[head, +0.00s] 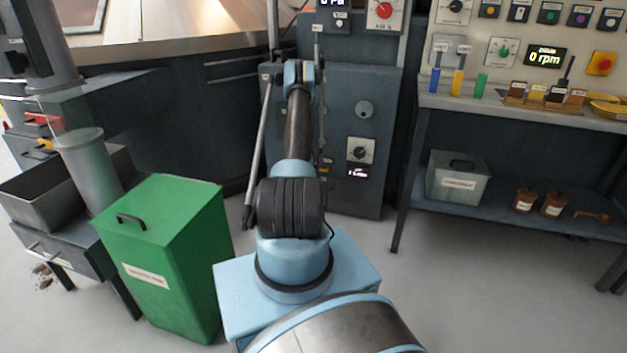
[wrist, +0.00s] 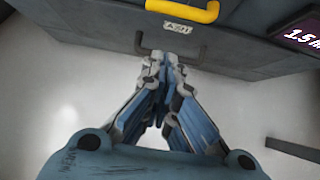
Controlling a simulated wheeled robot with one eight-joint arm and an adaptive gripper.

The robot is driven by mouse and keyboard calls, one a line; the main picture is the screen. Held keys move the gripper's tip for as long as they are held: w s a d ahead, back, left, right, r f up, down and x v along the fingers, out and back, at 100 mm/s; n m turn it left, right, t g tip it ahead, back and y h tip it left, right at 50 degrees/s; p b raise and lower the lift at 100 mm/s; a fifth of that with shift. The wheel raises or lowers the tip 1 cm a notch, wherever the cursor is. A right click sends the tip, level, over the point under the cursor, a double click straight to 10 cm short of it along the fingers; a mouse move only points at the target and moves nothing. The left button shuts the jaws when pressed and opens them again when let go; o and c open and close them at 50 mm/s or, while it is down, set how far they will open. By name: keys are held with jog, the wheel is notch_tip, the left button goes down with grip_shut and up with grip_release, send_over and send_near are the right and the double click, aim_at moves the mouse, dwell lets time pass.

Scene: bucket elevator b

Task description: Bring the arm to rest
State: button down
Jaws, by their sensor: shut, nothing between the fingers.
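My arm (head: 297,140) reaches forward from its light blue base toward a dark grey machine cabinet (head: 365,75) in the head view. The arm hides my gripper there, or it cannot be made out. In the wrist view my gripper (wrist: 165,62) is shut, its fingertips together and nothing between them. The tips appear in front of a dark handle (wrist: 144,47) on a dark panel (wrist: 90,18); whether they touch it I cannot tell.
A green lidded bin (head: 175,270) stands left of my arm. A yellow handle (wrist: 183,10) is above my fingertips. Floor (head: 480,290) at right front is clear.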

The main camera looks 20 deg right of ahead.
jog(key=shift+s+a+r, duration=0.2)
jog(key=shift+r, duration=0.1)
